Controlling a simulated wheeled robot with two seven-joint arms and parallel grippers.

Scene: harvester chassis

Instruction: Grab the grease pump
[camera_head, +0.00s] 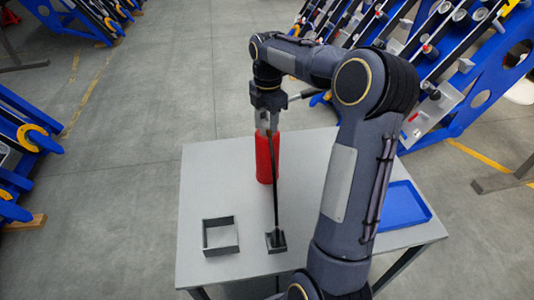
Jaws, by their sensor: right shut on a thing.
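The grease pump (264,165) is a red upright cylinder at the back middle of the grey table (210,185). A thin black rod or hose runs from near its top down to a small black holder (276,246) at the front of the table. My right gripper (267,127) points down from above and is shut on the top of the grease pump. The pump seems to stand on the table or very close to it; I cannot tell which. My left gripper does not show.
A blue tray (405,207) lies at the right, partly behind my right arm. Blue machine frames (487,92) stand beyond the table at the upper right.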

